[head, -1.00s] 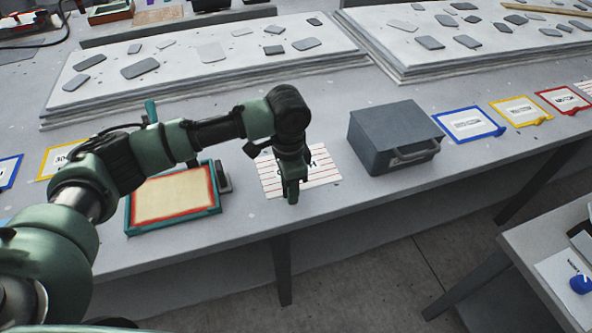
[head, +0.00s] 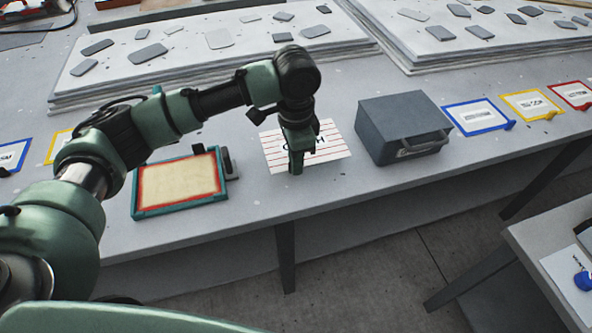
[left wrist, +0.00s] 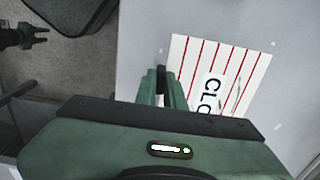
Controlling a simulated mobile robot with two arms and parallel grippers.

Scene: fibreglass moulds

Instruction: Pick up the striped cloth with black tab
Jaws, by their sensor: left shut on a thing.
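The striped cloth (head: 333,150), white with red stripes, is on the grey table beside a grey box. It also shows in the left wrist view (left wrist: 235,62), where it looks flat and a white patch with dark letters is partly hidden by my gripper. My left gripper (head: 296,168) points down over the cloth's near left part. In the left wrist view its fingers (left wrist: 162,82) are shut on a small black piece at the cloth's left edge, which looks like the black tab. My right gripper (left wrist: 38,36) shows small at the upper left, away from the cloth, fingers apart.
A teal-framed tray (head: 180,185) with a red-edged beige surface stands left of the cloth. The grey box (head: 402,128) with a handle stands close at its right. Blue (head: 478,117), yellow and red framed cards line the table further right. White slabs with grey pieces lie behind.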

